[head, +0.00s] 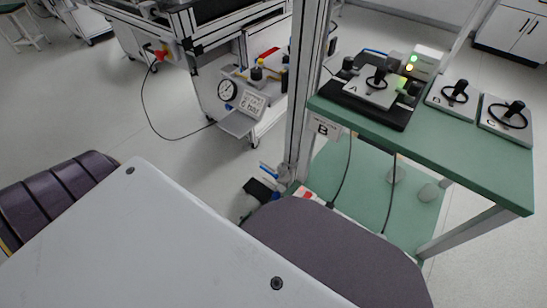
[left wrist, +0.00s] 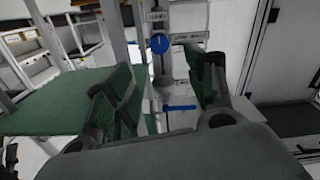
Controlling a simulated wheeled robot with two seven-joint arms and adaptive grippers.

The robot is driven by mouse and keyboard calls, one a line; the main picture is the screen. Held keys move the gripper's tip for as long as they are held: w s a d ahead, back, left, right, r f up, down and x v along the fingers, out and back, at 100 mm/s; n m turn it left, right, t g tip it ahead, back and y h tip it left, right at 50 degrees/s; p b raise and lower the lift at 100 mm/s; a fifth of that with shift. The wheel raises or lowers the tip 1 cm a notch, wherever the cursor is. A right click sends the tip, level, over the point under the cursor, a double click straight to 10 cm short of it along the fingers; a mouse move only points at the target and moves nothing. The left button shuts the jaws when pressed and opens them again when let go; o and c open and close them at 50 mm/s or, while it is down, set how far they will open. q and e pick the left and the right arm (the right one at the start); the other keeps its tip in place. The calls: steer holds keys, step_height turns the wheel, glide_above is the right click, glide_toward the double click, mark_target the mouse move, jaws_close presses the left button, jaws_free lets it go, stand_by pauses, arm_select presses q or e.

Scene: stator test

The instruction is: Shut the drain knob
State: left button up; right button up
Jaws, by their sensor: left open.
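My left gripper (left wrist: 160,65) is open in the left wrist view, its two dark green-padded fingers spread apart with nothing held between them. Beyond the gap stands a grey vertical fitting with a round blue knob (left wrist: 159,43) between small label plates. A blue lever (left wrist: 180,107) lies roughly level lower on the fitting. The label text is too small to read, so I cannot tell which is the drain knob. In the head view, small blue handles (head: 268,170) show beside the post, partly hidden by my own arm. My right gripper is not in view.
A green-topped bench (head: 470,150) with a lower shelf stands at right, holding panels with black handwheels (head: 457,92) and a lit box (head: 422,65). A metal post (head: 303,100) rises at its left. A cart with a gauge (head: 227,90) stands behind. Open floor lies at left.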

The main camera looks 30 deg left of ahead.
mark_target(274, 198)
arm_select(q)
steer(key=shift+w, duration=0.1)
steer(key=shift+w+d+b, duration=0.2)
steer(key=shift+w+b, duration=0.3)
steer(key=shift+w, duration=1.75)
steer(key=shift+w+d+b, duration=0.15)
steer(key=shift+w+b, duration=0.35)
steer(key=shift+w, duration=1.8)
steer(key=shift+w+d+b, duration=0.2)
steer(key=shift+w+b, duration=0.3)
steer(key=shift+w, duration=1.75)
steer(key=c, duration=1)
